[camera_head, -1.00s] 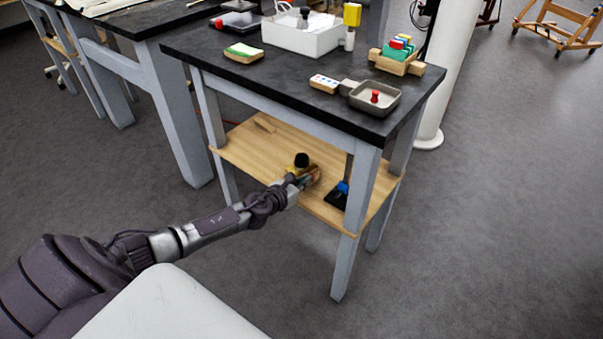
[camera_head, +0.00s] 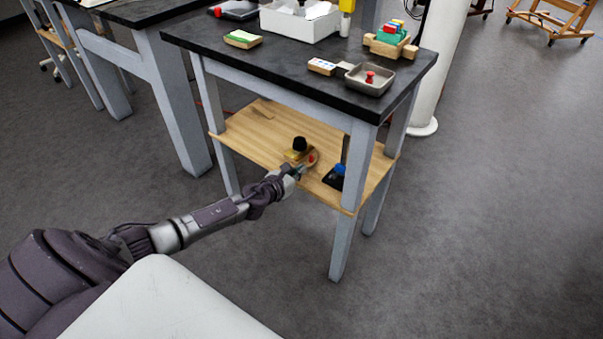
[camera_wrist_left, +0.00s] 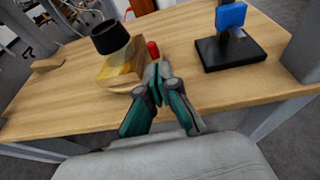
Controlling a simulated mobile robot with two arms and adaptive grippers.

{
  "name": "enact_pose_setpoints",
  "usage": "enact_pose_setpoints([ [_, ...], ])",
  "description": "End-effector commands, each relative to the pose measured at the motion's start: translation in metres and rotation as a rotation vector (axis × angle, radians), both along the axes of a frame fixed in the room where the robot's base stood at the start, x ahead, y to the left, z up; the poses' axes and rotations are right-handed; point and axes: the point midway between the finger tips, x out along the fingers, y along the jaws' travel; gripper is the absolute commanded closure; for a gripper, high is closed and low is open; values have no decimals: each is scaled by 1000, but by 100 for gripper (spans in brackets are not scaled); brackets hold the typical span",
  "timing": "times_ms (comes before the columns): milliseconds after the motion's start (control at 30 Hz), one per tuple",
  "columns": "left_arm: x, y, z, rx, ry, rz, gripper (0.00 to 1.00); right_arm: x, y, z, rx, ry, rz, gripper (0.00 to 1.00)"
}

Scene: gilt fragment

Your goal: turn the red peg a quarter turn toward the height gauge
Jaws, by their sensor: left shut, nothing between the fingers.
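A red peg (camera_wrist_left: 153,50) stands up on the wooden lower shelf, beside a yellow-and-wood block (camera_wrist_left: 122,68) with a black round top. The peg also shows in the head view (camera_head: 311,157), just beyond my left gripper (camera_head: 304,165). In the left wrist view the gripper (camera_wrist_left: 159,78) is shut and empty, its tips just in front of the peg; I cannot tell whether they touch it. The likely height gauge, a black base (camera_wrist_left: 230,53) with a post and a blue slider (camera_wrist_left: 231,15), stands right of the peg. My right gripper is out of view.
On top, a grey tray (camera_head: 388,87) holds another small red piece (camera_head: 370,76).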

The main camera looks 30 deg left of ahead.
Motion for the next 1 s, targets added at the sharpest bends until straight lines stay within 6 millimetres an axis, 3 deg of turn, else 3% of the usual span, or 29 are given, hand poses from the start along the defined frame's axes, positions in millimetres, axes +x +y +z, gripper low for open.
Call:
enact_pose_setpoints([
  [300, -52, -2, 17, 0, 3, -2, 100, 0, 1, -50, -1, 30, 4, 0],
  [500, -83, -2, 26, -1, 3, -1, 100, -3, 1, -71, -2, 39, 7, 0],
  [867, -96, -3, 30, -4, 0, 2, 100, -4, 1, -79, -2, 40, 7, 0],
  [1000, -105, -11, 19, -204, 14, 121, 100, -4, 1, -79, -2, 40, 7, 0],
])
